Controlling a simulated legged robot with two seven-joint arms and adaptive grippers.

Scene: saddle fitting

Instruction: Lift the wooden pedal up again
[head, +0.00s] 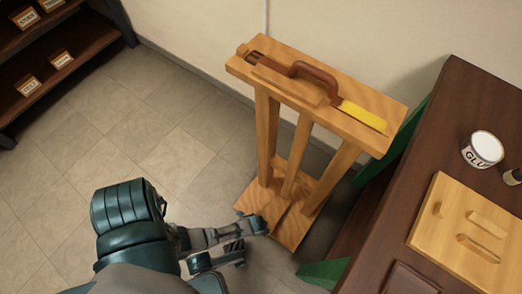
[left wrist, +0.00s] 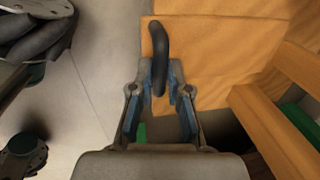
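The wooden pedal (left wrist: 205,50) is a flat orange-brown board low at the foot of the wooden stand (head: 267,135). A black curved handle (left wrist: 159,45) stands at its near end in the left wrist view. My left gripper (left wrist: 161,82) has its blue-padded fingers apart, one on each side of this handle. The fingers do not look closed on it. In the head view my left gripper (head: 250,240) is beside the foot of the stand, and it hides part of the pedal's near end. My right gripper is in neither view.
A brown clamp handle (head: 315,75) and a yellow strip (head: 362,115) lie on the stand's top. A dark table (head: 385,232) with a glue pot (head: 483,149) and wooden board (head: 455,215) stands right. Shelves (head: 75,55) stand far left. The tiled floor between is clear.

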